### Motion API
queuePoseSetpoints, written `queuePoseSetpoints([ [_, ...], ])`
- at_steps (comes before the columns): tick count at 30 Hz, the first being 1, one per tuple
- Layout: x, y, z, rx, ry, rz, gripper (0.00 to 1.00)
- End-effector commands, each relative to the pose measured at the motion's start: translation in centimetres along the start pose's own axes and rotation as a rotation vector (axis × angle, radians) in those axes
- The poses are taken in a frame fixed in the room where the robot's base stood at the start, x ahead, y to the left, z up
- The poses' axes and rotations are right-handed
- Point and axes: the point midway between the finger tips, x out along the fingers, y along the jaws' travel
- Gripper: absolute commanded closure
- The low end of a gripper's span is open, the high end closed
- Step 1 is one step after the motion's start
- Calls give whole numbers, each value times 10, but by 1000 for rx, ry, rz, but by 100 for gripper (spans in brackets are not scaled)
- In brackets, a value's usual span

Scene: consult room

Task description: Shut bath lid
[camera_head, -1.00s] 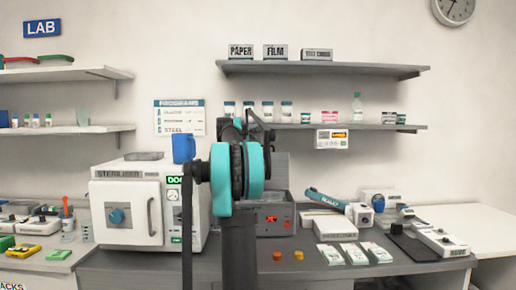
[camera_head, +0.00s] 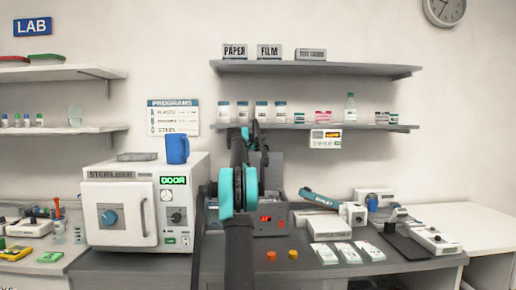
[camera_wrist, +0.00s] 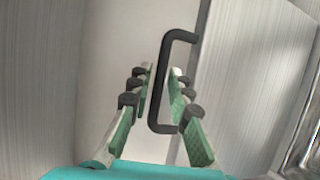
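The bath is a grey box (camera_head: 270,228) with a red display on the dark bench, partly hidden behind my arm. Its grey lid (camera_head: 274,172) stands raised upright at the back of the box, its left part hidden by my arm. In the wrist view a black bar handle (camera_wrist: 157,90) stands out from a pale grey panel (camera_wrist: 235,75), which looks like the lid. My gripper (camera_wrist: 163,72) is open, with its green-padded fingers on either side of the handle. I cannot tell whether either finger touches it. In the head view my arm hides the fingertips.
A white steriliser (camera_head: 120,208) with a blue mug (camera_head: 177,148) on top stands left of my arm. Orange caps (camera_head: 293,254), white packets (camera_head: 348,252) and a white box (camera_head: 330,228) lie to the right. A grey shelf (camera_head: 320,127) with jars hangs above.

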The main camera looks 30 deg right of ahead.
Motion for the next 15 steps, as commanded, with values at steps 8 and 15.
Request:
queuePoseSetpoints([
  [8,8,0,0,0,0,0,81],
  [15,8,0,0,0,0,0,87],
])
